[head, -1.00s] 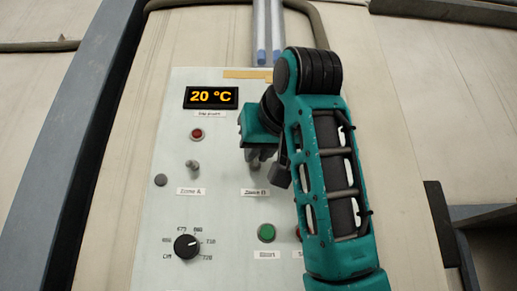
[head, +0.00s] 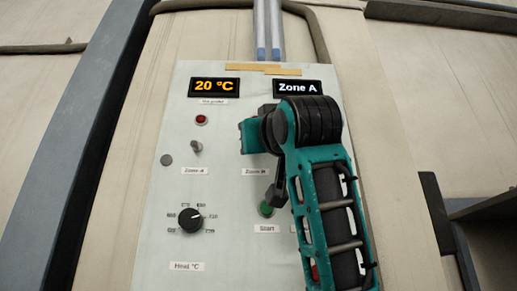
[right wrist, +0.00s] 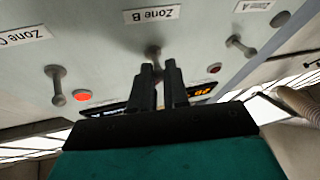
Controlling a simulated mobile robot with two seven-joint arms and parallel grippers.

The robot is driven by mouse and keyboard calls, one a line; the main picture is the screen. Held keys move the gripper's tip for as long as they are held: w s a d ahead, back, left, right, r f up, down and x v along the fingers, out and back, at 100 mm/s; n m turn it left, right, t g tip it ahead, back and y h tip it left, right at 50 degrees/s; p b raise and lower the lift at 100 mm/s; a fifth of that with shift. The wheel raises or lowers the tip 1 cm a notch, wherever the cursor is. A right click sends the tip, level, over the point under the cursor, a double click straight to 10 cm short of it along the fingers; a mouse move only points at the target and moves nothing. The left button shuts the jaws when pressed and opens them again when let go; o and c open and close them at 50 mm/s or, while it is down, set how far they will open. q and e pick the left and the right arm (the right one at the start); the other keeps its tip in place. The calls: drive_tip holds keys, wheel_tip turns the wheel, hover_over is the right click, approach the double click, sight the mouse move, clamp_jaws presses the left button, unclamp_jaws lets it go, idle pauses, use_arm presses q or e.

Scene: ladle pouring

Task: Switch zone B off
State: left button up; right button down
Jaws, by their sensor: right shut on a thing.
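The Zone B switch (right wrist: 153,52) is a small metal lever beside its "Zone B" label (right wrist: 152,13) in the right wrist view. My right gripper (right wrist: 160,70) is shut on this lever, with its two dark fingers close around it. In the head view my right gripper (head: 258,136) covers the lever, just above the "Zone B" label (head: 254,171). Its fingertips are hidden there. Any lamp of zone B is hidden behind the gripper. My left gripper is not in view.
The grey panel also carries the Zone A lever (head: 196,148), a red lamp (head: 201,119), a heat knob (head: 190,219) and a green start button (head: 266,209). Displays read "20 °C" (head: 214,87) and "Zone A" (head: 298,87). The Zone C lever (right wrist: 57,85) has a bright orange-red lamp (right wrist: 81,96) nearby.

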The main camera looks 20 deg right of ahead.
use_arm(q)
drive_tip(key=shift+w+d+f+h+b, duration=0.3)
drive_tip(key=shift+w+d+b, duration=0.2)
drive_tip(key=shift+b, duration=0.35)
use_arm(e)
drive_tip(key=f+n+t+y, duration=0.1)
drive_tip(key=t, duration=0.1)
drive_tip(key=shift+w+f+t, duration=0.1)
drive_tip(key=shift+w+t, duration=0.05)
drive_tip(key=shift+t, duration=0.15)
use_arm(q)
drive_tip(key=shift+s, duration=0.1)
use_arm(e)
drive_tip(key=c, duration=1.1)
unclamp_jaws()
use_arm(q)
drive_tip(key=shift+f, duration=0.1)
